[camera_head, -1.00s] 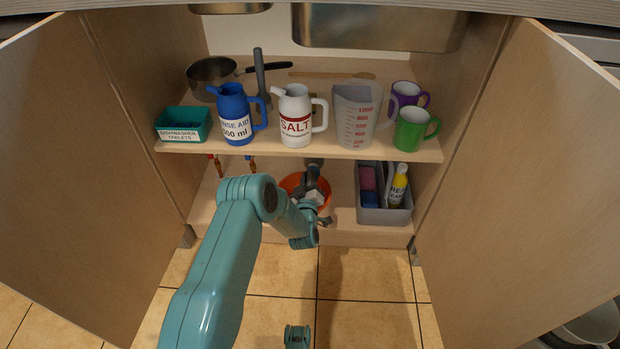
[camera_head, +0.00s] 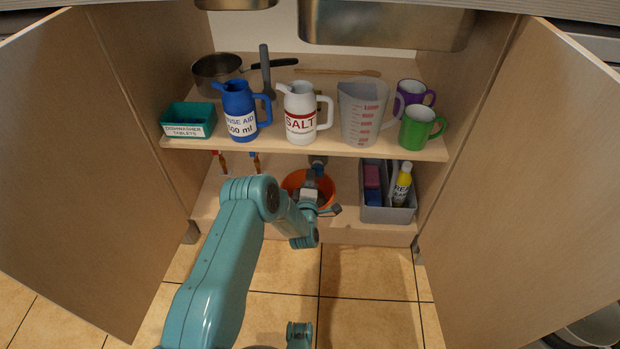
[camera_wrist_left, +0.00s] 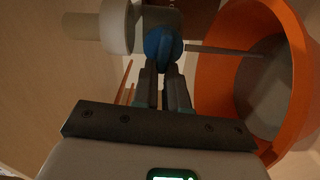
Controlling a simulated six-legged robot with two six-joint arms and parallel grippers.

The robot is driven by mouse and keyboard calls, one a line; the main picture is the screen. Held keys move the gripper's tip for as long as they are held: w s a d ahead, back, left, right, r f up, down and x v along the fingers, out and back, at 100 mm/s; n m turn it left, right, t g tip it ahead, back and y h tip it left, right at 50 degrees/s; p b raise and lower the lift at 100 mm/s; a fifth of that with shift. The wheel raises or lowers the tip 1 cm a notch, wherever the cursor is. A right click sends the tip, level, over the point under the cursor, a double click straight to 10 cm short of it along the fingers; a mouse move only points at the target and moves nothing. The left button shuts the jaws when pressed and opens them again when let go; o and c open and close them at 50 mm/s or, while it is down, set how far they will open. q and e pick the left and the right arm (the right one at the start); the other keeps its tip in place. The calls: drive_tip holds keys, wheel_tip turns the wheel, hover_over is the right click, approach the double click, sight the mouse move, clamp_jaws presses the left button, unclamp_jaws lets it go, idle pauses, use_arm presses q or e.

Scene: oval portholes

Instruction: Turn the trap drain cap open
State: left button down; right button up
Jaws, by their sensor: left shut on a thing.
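The trap drain cap (camera_wrist_left: 163,43) is a blue round knob with a raised grip, at the top middle of the left wrist view. It sits at the grey trap body behind it. A pale collar and pipe (camera_wrist_left: 112,27) run off to its left. My left gripper (camera_wrist_left: 163,66) has its two dark fingers closed on the cap's raised grip. In the head view my left gripper (camera_head: 312,182) is low in the cabinet, over the orange bowl, and its fingertips are hard to make out.
The orange bowl (camera_wrist_left: 212,95) is close on the right of my fingers. A grey bin (camera_head: 388,214) with bottles stands to the right on the cabinet floor. The shelf (camera_head: 260,147) above holds jugs and mugs. Open doors (camera_head: 530,190) flank the cabinet.

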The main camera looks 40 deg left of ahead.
use_arm(q)
drive_tip(key=shift+f+n, duration=0.1)
drive_tip(key=shift+n, duration=0.6)
drive_tip(key=c, duration=1.2)
unclamp_jaws()
drive_tip(key=shift+o, duration=0.2)
drive_tip(key=shift+s+d, duration=0.1)
